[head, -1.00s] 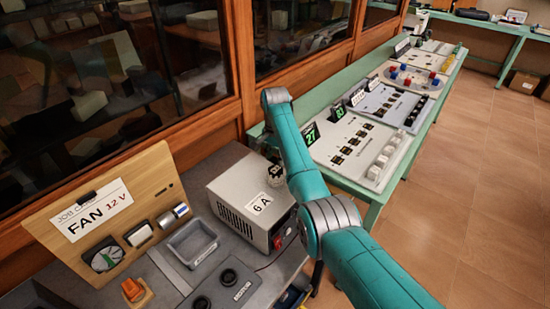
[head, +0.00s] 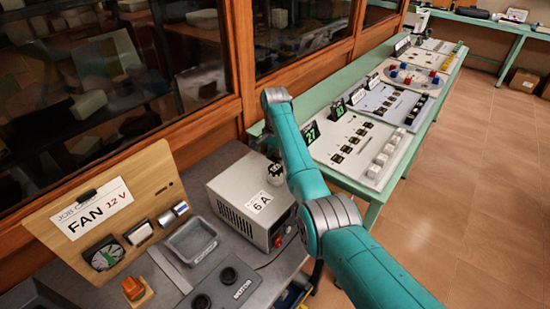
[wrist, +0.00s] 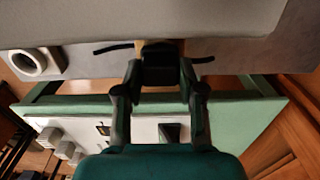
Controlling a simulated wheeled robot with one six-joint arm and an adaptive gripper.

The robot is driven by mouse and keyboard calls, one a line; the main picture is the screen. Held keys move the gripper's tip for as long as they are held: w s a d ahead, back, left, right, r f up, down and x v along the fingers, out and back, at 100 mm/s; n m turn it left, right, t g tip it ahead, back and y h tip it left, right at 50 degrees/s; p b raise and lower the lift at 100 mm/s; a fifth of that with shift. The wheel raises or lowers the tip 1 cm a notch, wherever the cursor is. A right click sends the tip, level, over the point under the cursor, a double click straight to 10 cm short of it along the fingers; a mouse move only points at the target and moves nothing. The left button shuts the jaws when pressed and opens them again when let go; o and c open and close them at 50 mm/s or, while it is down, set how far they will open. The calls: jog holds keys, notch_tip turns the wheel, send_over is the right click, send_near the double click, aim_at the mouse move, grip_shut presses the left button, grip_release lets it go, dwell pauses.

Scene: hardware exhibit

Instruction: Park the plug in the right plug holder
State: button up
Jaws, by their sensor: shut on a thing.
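My gripper (wrist: 160,90) fills the middle of the wrist view, its fingers closed on a dark block-like piece, which I take to be the plug (wrist: 160,66). Thin dark cable pieces show on both sides of it. In the head view my gripper (head: 275,172) is small, behind the grey power box (head: 238,190) and partly hidden by my arm; the plug cannot be made out there. A pale round ring (wrist: 36,63) stands out at the wrist view's left. I cannot tell whether it is a plug holder. Neither view clearly identifies the right plug holder.
A dark panel with two round sockets (head: 228,276), one labelled MOTOR, lies at the front. A grey tray (head: 190,240), an orange block (head: 134,289) and a wooden job board (head: 100,205) are left of the power box. Green tables (head: 372,217) with panels run along the windows.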

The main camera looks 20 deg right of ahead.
jog(key=shift+f, duration=0.2)
dwell(0.5)
jog(key=o, duration=1.2)
jog(key=o, duration=0.5)
jog(key=shift+r, duration=3.5)
